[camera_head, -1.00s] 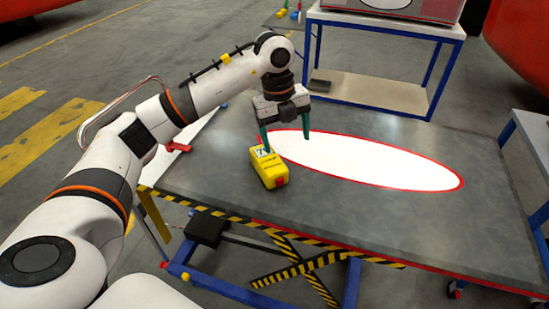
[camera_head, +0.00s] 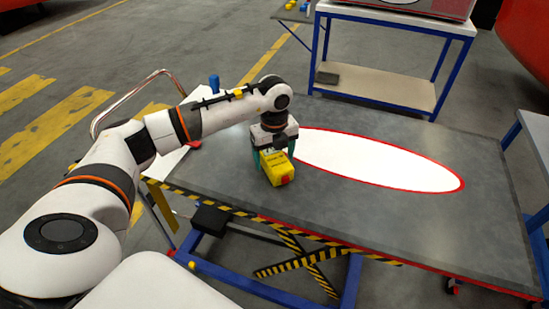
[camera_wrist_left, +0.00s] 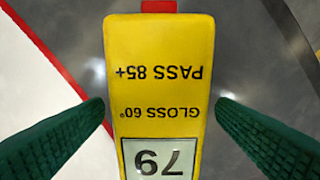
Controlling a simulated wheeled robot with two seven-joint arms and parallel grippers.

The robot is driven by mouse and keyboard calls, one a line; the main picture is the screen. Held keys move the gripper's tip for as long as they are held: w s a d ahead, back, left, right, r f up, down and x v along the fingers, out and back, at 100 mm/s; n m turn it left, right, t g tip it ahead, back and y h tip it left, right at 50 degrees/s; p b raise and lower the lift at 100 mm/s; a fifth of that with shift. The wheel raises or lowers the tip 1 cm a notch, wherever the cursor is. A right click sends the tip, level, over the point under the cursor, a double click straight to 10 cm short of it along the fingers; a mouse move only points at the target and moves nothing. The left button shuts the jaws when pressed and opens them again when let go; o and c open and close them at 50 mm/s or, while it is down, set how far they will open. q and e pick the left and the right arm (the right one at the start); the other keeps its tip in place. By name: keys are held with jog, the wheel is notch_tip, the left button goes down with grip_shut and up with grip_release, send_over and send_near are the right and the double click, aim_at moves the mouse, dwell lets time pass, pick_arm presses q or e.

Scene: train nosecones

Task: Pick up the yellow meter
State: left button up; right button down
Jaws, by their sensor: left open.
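The yellow meter (camera_head: 277,171) sits on the grey lift table at the near left edge of the white oval. In the left wrist view the meter (camera_wrist_left: 160,95) fills the middle, showing the text "GLOSS 60°", "PASS 85+" and a display reading 79, all upside down. My left gripper (camera_head: 273,158) is lowered over the meter, with one green finger on each side of it. In the left wrist view the open fingers (camera_wrist_left: 160,125) flank the meter with a visible gap on both sides. My right gripper is not in view.
The grey lift table (camera_head: 385,225) carries a red-edged white oval (camera_head: 385,162). Its right and front areas are clear. A blue-framed bench (camera_head: 390,85) stands behind, and another table stands at the right edge.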

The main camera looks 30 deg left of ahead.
pick_arm(q)
jog(key=shift+f, duration=0.55)
jog(key=shift+r, duration=0.1)
jog(key=c, duration=1.4)
